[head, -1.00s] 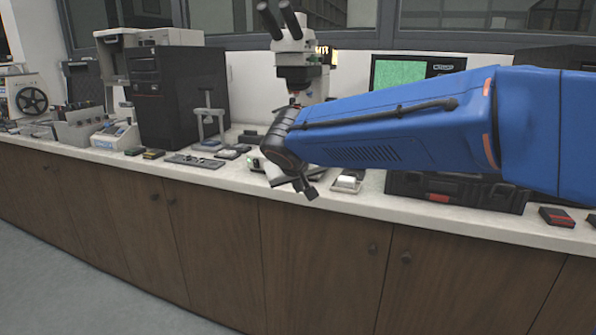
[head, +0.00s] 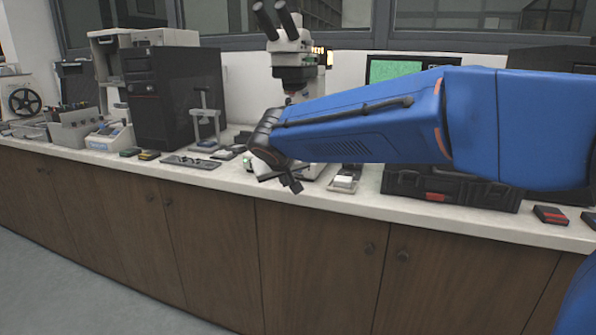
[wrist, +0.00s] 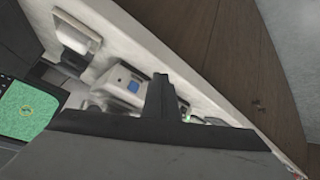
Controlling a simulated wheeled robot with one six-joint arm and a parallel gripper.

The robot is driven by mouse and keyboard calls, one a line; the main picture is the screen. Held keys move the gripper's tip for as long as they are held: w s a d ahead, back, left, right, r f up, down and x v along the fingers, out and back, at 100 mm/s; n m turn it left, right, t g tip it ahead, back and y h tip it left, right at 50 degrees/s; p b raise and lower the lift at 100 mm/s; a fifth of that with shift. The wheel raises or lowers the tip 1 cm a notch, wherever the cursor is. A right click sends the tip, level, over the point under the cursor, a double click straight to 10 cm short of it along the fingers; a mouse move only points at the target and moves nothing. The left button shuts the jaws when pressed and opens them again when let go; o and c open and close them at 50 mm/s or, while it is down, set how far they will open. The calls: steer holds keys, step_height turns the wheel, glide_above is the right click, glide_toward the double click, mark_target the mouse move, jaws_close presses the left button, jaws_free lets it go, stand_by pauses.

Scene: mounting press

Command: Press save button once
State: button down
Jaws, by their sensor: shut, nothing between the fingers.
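My gripper (head: 292,184) hangs at the front edge of the counter, in front of the microscope base, with its dark fingers closed and empty. In the wrist view the closed fingers (wrist: 163,95) stick up in the middle of the picture. Just left of them is a pale device with a small blue square (wrist: 133,87) on its face. No label can be read, so I cannot tell whether this square is the save button. The fingers look apart from it. The microscope (head: 292,55) stands behind my arm, its lower part partly hidden.
A monitor with a green screen (head: 397,70) stands behind my arm. A small device with a white block (head: 344,182) sits to the gripper's right, and a black case (head: 450,193) is further right. A dark tower (head: 178,100) stands left. The floor in front is clear.

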steer(key=shift+w+d, duration=0.35)
steer(key=shift+w, duration=0.6)
steer(key=shift+w+d, duration=0.35)
steer(key=shift+w, duration=0.6)
steer(key=shift+w+d, duration=0.35)
steer(key=shift+w, duration=0.6)
steer(key=shift+w+d, duration=0.1)
steer(key=shift+w, duration=0.05)
steer(key=shift+w+d, duration=0.1)
steer(key=shift+w, duration=0.15)
steer(key=shift+w+d, duration=0.1)
steer(key=shift+w, duration=0.2)
stand_by(0.7)
steer(key=shift+s, duration=0.1)
steer(key=shift+s+a, duration=0.3)
steer(key=shift+s, duration=0.35)
steer(key=s, duration=0.1)
steer(key=s+a, duration=0.1)
steer(key=s, duration=0.2)
steer(key=shift+s+a, duration=0.3)
steer(key=shift+s, duration=0.05)
stand_by(0.4)
